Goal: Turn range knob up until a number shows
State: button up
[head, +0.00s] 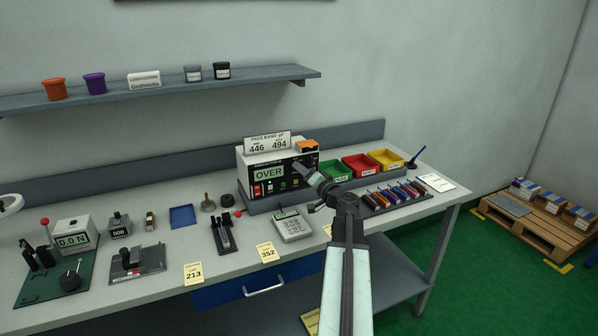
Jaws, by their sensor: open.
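The meter (262,160) is a white box with a dark front panel at the back of the bench, right of centre. Its green display (269,173) reads "OVER". Below the display are red, white and green controls (269,187). My gripper (300,169) is open at the right part of the front panel. It reaches in from the right and covers that part. The range knob cannot be made out; my gripper may hide it. I cannot tell whether the fingers touch the panel.
A card (267,143) reading 446 and 494 and an orange item (307,146) are on the meter. Green (335,170), red (361,164) and yellow (387,159) bins stand right of it. A keypad device (293,227) and a rack of coloured pieces (396,195) lie in front.

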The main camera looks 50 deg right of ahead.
jog(key=shift+x, duration=0.9)
jog(key=shift+a, duration=0.1)
grip_shut()
jog(key=shift+f+m, duration=0.1)
jog(key=shift+m, duration=0.2)
jog(key=m+b, duration=0.1)
jog(key=m, duration=0.5)
jog(key=m+t+h+b, duration=0.1)
jog(key=m+b, duration=0.1)
jog(key=m, duration=0.4)
jog(key=shift+f+h, duration=0.2)
jog(key=shift+h, duration=0.1)
grip_release()
